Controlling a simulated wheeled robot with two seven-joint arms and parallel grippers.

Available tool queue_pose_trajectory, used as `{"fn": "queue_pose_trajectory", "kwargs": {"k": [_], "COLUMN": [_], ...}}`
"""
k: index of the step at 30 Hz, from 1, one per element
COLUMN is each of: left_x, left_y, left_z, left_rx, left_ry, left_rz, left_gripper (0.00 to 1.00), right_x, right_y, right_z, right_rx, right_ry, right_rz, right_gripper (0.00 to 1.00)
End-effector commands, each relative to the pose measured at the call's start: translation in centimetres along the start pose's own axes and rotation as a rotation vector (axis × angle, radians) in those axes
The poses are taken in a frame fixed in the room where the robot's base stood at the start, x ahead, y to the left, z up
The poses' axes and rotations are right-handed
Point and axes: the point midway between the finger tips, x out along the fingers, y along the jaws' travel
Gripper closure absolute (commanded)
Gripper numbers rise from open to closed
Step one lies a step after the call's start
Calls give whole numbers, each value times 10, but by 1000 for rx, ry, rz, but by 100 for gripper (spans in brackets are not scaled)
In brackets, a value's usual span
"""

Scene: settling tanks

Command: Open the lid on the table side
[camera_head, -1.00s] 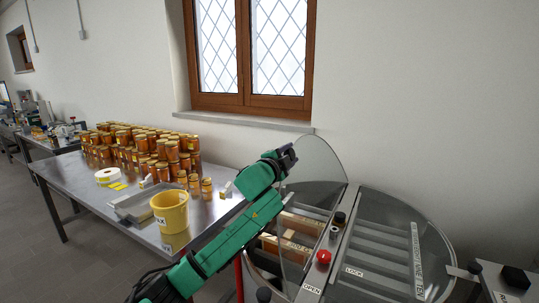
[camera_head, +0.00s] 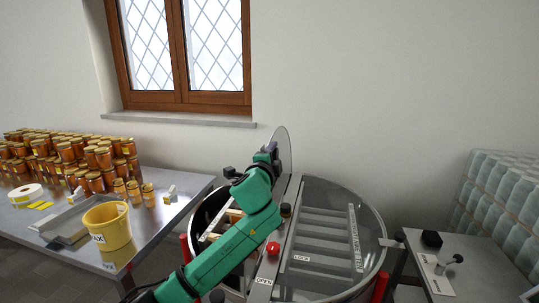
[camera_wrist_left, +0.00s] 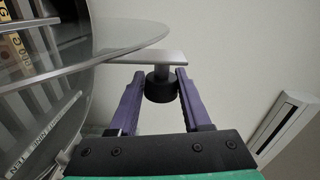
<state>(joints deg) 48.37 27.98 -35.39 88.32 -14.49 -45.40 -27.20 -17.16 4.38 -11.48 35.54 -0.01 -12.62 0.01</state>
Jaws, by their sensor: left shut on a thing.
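The extractor drum has two clear half-lids beside a grey centre bar (camera_head: 278,240). The table-side lid (camera_head: 283,148) stands raised, nearly edge-on in the head view; its clear sheet also shows in the left wrist view (camera_wrist_left: 125,36). My left gripper (camera_head: 268,153) is at this lid. In the left wrist view its purple fingers (camera_wrist_left: 160,76) are shut on the lid's black knob (camera_wrist_left: 160,87), below a flat metal tab. The other lid (camera_head: 335,235) lies closed on the right half. My right gripper is not in view.
A steel table (camera_head: 160,236) at the left holds many honey jars (camera_head: 70,155), a yellow wax bucket (camera_head: 107,227) and a white tape roll (camera_head: 25,193). A control box (camera_head: 440,270) and a wrapped stack of jars (camera_head: 500,205) stand at the right. The wall is behind the drum.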

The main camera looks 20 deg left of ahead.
Motion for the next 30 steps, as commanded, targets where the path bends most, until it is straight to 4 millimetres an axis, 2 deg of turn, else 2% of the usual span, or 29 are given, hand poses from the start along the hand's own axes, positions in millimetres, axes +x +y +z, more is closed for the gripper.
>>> {"fn": "queue_pose_trajectory", "kwargs": {"k": [1,4,5,6,7,16,20,26,30], "left_x": [-1,-1,-1,-1,-1,-1,-8,-43,-78], "left_y": [-7,-7,-7,-7,-6,-2,0,3,4], "left_z": [-3,-3,-3,-3,-3,-1,0,-1,-2], "left_rx": [-4,-5,-5,-5,-5,-3,-2,-2,-2], "left_ry": [11,11,11,10,10,4,4,6,8], "left_rz": [-13,-13,-13,-13,-12,-4,-5,-6,-7], "left_gripper": [100,100,44,29,22,22,22,22,22], "right_x": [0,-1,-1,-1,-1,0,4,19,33], "right_y": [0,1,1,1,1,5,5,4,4], "right_z": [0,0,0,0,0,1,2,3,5], "right_rx": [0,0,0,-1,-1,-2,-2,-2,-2], "right_ry": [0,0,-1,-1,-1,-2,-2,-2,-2], "right_rz": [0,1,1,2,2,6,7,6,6], "right_gripper": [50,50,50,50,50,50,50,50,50]}}
